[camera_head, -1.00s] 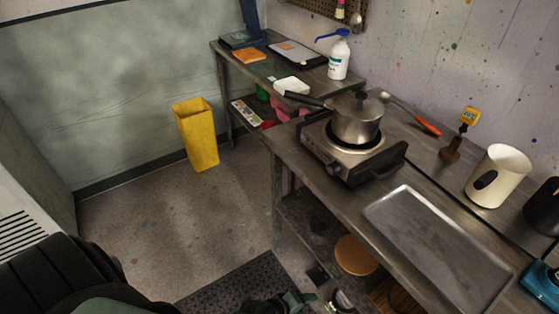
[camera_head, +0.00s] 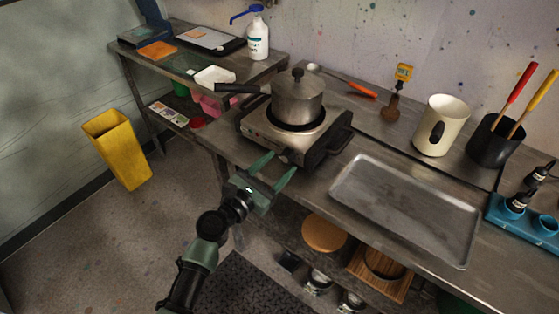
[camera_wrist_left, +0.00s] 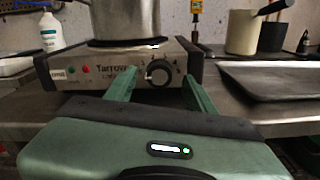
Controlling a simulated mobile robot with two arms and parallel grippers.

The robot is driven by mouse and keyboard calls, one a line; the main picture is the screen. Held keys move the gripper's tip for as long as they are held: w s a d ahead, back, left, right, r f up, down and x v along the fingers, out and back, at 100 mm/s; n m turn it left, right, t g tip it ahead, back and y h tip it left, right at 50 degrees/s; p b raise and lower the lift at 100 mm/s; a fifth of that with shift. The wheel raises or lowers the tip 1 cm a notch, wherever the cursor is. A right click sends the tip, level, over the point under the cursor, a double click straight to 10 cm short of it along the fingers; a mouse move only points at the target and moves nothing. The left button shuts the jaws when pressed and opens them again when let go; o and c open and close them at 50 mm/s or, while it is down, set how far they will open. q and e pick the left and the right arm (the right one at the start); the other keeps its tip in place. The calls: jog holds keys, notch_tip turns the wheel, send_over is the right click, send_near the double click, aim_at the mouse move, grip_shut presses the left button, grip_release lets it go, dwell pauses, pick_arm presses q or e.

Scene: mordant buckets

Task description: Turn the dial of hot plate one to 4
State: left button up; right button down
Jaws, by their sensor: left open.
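The hot plate (camera_head: 262,136), the only one in view, stands on the metal bench with a lidded pot (camera_head: 298,102) on its burner. In the left wrist view its silver front panel (camera_wrist_left: 100,72) faces me. My left gripper (camera_head: 277,169) is open in front of the panel. In the left wrist view its green fingers (camera_wrist_left: 160,85) appear on either side of the dial. Contact with the dial does not show. My right gripper is not in view.
A metal tray (camera_head: 405,208) lies right of the hot plate. The pot's handle (camera_head: 237,88) sticks out left. A cream jug (camera_head: 441,126) and a dark pot with tools (camera_head: 493,142) stand behind the tray. A yellow bin (camera_head: 118,150) stands on the floor at left.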

pick_arm(q)
jog(key=shift+x, duration=0.9)
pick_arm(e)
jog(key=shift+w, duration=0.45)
pick_arm(q)
grip_shut()
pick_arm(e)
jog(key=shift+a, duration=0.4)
